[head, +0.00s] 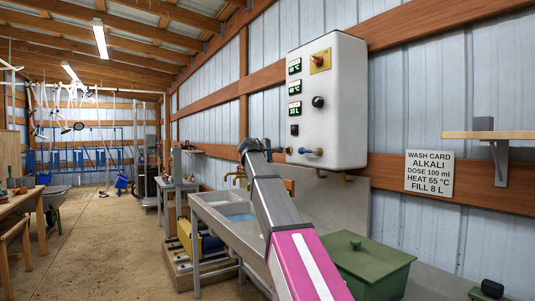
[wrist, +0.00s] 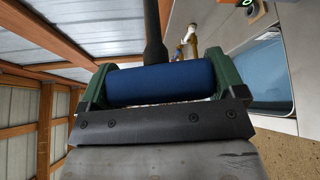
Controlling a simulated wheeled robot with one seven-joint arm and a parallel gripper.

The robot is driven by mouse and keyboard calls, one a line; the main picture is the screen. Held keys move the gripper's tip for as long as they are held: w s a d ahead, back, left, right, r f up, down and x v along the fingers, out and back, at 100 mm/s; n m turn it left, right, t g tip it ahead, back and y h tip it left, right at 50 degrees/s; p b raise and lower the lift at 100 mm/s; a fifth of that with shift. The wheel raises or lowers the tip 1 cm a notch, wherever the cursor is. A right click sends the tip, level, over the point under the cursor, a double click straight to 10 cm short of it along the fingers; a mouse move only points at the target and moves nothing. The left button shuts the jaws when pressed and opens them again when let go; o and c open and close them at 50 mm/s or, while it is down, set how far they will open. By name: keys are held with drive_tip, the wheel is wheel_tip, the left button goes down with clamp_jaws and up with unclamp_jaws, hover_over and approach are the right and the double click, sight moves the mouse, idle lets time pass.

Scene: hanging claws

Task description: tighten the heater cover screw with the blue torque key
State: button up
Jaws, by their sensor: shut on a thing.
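My gripper (wrist: 158,88) is shut on the blue torque key (wrist: 160,84). Its blue handle lies crosswise between the green jaws, and a dark shaft (wrist: 154,35) runs up from it in the wrist view. In the head view my gripper (head: 252,147) is at the far end of my arm, left of the white control box (head: 338,120). Small blue and brass fittings (head: 307,152) sit low on the box's front. I cannot make out the heater cover screw, or whether the key's tip touches anything.
A steel sink (head: 215,208) with water is below the arm. A green lidded bin (head: 365,262) stands to the right. A wash card (head: 429,171) and a wall shelf (head: 490,135) are further right. The aisle floor (head: 95,235) at left is mostly clear.

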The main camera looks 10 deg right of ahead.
drive_tip(key=shift+w+d, duration=0.25)
drive_tip(key=shift+d, duration=0.3)
drive_tip(key=shift+w+d, duration=0.2)
drive_tip(key=shift+d, duration=0.3)
idle(0.8)
drive_tip(key=shift+r+m+t, duration=0.1)
drive_tip(key=shift+m+t, duration=0.5)
drive_tip(key=shift+m, duration=0.3)
drive_tip(key=shift+h, duration=0.3)
drive_tip(key=shift+r+m+t, duration=0.1)
drive_tip(key=shift+m+t, duration=0.3)
drive_tip(key=shift+m, duration=0.4)
drive_tip(key=shift+s+a, duration=0.3)
drive_tip(key=shift+a, duration=0.4)
drive_tip(key=shift+s+a, duration=0.25)
drive_tip(key=shift+a, duration=0.45)
